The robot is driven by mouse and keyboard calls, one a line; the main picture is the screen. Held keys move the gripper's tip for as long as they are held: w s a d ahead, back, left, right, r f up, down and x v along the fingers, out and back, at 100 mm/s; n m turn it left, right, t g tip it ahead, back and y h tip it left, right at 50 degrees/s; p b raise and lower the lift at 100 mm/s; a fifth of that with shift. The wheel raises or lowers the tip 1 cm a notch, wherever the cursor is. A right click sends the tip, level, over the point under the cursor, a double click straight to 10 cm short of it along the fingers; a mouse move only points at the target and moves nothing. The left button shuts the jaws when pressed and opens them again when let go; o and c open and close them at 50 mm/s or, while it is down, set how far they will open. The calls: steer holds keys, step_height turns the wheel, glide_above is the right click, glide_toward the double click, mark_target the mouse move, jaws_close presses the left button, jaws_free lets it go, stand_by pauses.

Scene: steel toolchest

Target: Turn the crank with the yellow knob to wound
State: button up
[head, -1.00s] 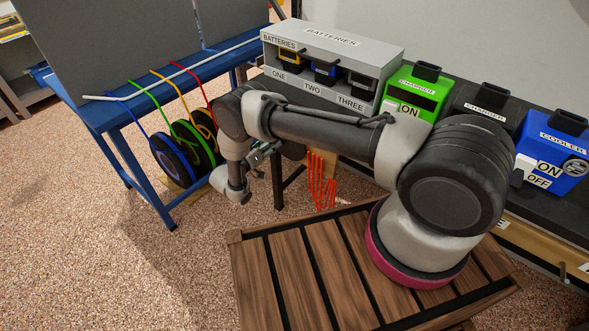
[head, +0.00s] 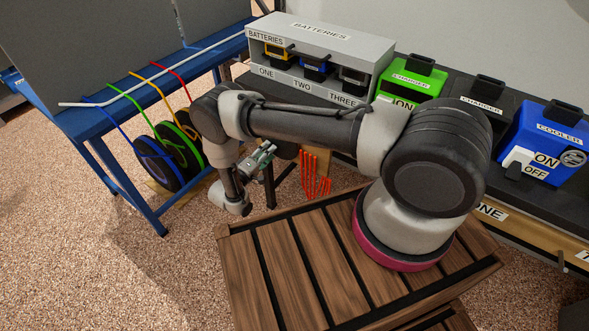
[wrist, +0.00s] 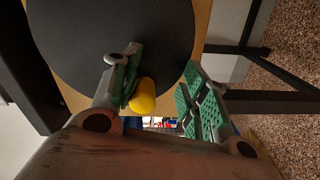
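The yellow knob (wrist: 143,96) shows in the wrist view in front of a large dark disc (wrist: 110,40). My gripper (wrist: 163,84) is open, with green-padded fingers on either side of the knob. The knob is close to the left finger; I cannot tell whether they touch. There is a clear gap to the right finger. In the head view my gripper (head: 258,158) points toward the space below the bench, and the knob is hidden there. No wound marking is readable.
Cable reels (head: 155,163) hang under the blue table (head: 95,122) at left. Red strands (head: 316,175) hang beside my gripper. Speckled floor is open at front left.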

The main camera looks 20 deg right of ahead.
mark_target(282, 155)
steer(key=s+d+n, duration=0.1)
steer(key=n, duration=0.2)
steer(key=s+d+n, duration=0.1)
steer(key=n, duration=0.2)
steer(key=s+d+n, duration=0.1)
steer(key=s+n, duration=0.1)
steer(key=n, duration=0.1)
steer(key=shift+f, duration=0.3)
steer(key=s+r+n, duration=0.1)
steer(key=n, duration=0.2)
steer(key=s+d+r+n, duration=0.1)
steer(key=n, duration=0.3)
steer(key=s+d+r+n, duration=0.1)
steer(key=r+n, duration=0.1)
steer(key=n, duration=0.2)
steer(key=shift+s+d, duration=0.15)
steer(key=s+a+n, duration=0.1)
steer(key=s+a, duration=0.3)
steer(key=a, duration=0.2)
steer(key=s+d+r+m+g+h, duration=0.1)
steer(key=s+d+r+g, duration=0.3)
steer(key=s+d+g, duration=0.1)
steer(key=shift+s+d+r+g+h, duration=0.3)
steer(key=shift+s+g, duration=0.2)
steer(key=shift+s, duration=0.35)
